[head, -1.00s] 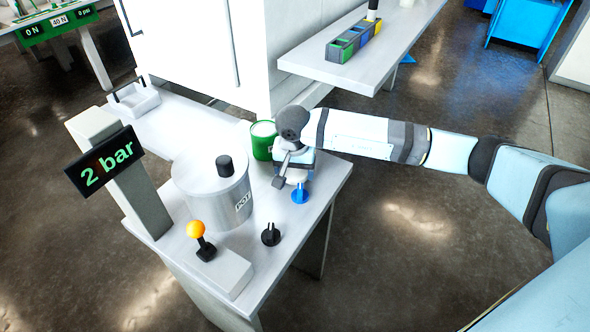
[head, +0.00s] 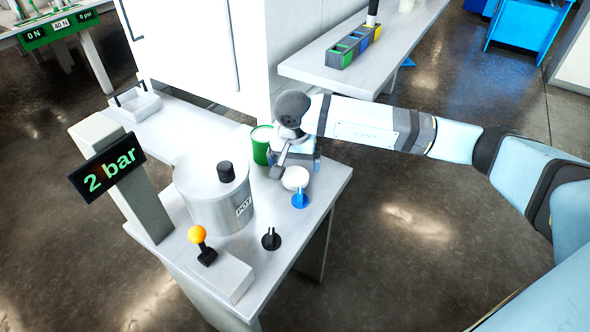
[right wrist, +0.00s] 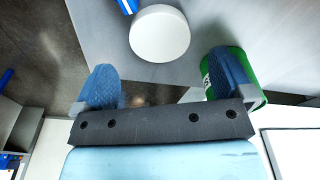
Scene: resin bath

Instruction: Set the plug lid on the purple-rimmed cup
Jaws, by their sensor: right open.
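No purple rim shows in either view, so I cannot make out the purple-rimmed cup. A round white piece (head: 295,179) sits on the table near its right edge. It also shows in the right wrist view (right wrist: 160,34); I cannot tell whether it is a lid or the top of a cup. A blue piece with an upright handle (head: 300,199) stands just in front of it, and a similar black one (head: 270,239) stands nearer. My right gripper (right wrist: 165,80) is open and empty, with the white piece beyond its fingertips. My left gripper is not in view.
A green can (head: 262,144) stands left of my right gripper, close behind one finger. A steel pot (head: 222,212), a lever box with an orange ball (head: 224,277) and a post with a "2 bar" display (head: 107,168) crowd the table. A white cabinet stands behind.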

